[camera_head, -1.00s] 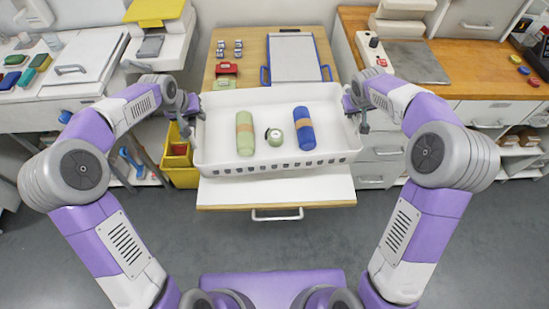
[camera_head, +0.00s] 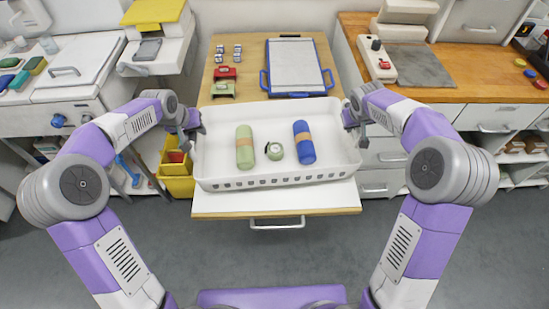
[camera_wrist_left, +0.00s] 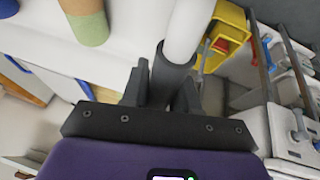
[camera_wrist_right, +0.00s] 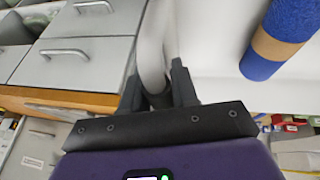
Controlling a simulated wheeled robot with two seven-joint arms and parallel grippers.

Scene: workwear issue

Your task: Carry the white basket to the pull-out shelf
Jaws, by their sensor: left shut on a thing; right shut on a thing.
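The white basket (camera_head: 218,163) is level over the white pull-out shelf (camera_head: 330,197), whose front strip and handle show. I cannot tell whether the basket touches it. My right gripper (camera_head: 353,118) is shut on the right end, around a white bar (camera_wrist_right: 151,52).
Behind the basket, a wooden top holds a blue-framed tray (camera_head: 297,68), a red item (camera_head: 225,72), a green item (camera_head: 222,89) and several small pieces. A yellow bin (camera_head: 177,186) stands left of the shelf. Counters with drawers flank both sides. The floor in front is clear.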

